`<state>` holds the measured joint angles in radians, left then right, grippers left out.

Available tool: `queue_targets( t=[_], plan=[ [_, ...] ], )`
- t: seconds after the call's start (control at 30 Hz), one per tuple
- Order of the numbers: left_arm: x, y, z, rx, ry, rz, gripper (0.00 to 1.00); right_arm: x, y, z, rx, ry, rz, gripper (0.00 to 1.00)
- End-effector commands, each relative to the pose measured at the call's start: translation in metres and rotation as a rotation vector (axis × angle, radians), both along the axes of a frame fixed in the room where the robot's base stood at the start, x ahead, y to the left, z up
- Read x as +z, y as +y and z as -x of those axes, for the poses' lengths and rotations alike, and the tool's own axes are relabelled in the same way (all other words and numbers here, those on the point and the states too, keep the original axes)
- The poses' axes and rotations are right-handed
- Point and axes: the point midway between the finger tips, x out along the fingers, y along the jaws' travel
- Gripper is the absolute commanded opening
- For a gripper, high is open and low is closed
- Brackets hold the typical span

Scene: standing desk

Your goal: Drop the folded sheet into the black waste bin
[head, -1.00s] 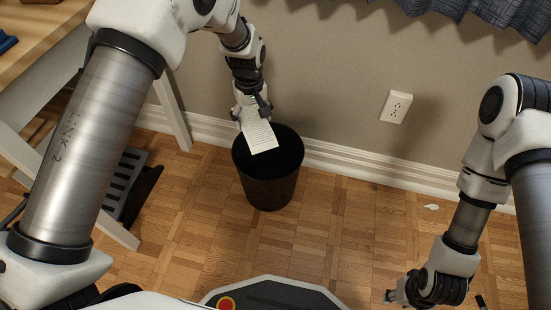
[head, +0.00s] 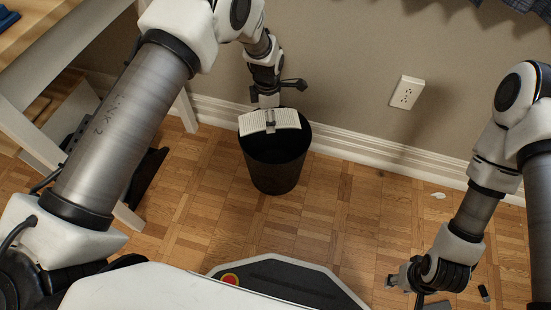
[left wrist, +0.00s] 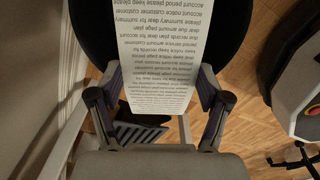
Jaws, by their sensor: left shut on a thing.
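The folded sheet (head: 287,119) is white with printed lines. It lies across the far part of the opening of the black waste bin (head: 275,172) in the head view, and I cannot tell its exact height over the rim. My left gripper (head: 270,119) is shut on the sheet from the wall side. In the left wrist view the sheet (left wrist: 160,55) extends out from between the fingers, with the dark bin (left wrist: 90,30) behind it. My right gripper (head: 398,283) is low at the lower right, away from the bin; its jaw opening is unclear.
The bin stands upright on the parquet floor (head: 345,215), near the wall and its white baseboard (head: 370,157). A desk (head: 70,40) is at the left. A wall outlet (head: 407,93) is right of the bin. The floor right of the bin is mostly clear.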

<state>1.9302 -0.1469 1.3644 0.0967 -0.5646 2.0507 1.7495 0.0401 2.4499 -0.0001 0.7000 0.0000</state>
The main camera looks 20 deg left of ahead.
Motion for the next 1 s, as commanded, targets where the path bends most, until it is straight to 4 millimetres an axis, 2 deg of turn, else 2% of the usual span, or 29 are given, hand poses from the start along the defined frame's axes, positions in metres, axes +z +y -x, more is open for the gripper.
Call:
queue_targets(
  t=[0.03, 0.3, 0.33, 0.37, 0.4, 0.77, 0.87, 1.0],
  plan=[
    [-0.007, 0.000, 0.000, 0.000, -0.001, 0.000, 0.63, -0.006, 0.000, 0.000, 0.000, 0.000, 0.000, 0.40],
    [-0.006, 0.000, 0.000, -0.001, 0.000, 0.000, 0.63, -0.005, 0.000, 0.000, 0.000, -0.001, 0.000, 0.40],
    [-0.006, 0.000, 0.000, -0.001, 0.000, 0.000, 0.88, -0.005, 0.000, 0.000, 0.000, -0.001, 0.000, 0.40],
    [-0.006, 0.000, 0.000, -0.001, 0.000, 0.000, 0.98, -0.005, 0.000, 0.000, 0.000, -0.001, 0.000, 0.40],
    [-0.006, 0.000, 0.000, -0.001, 0.000, 0.000, 1.00, -0.005, 0.000, 0.000, 0.000, -0.001, 0.000, 0.40],
    [-0.003, 0.000, 0.000, -0.001, -0.001, 0.000, 1.00, -0.005, 0.000, 0.000, 0.000, 0.000, 0.000, 0.40],
    [0.010, 0.000, -0.001, -0.001, -0.003, 0.000, 1.00, -0.005, 0.000, 0.000, 0.000, 0.000, 0.000, 0.40],
    [0.043, 0.000, -0.001, -0.001, -0.004, 0.000, 1.00, -0.005, 0.000, 0.000, 0.000, 0.000, 0.000, 0.40]
  ],
)
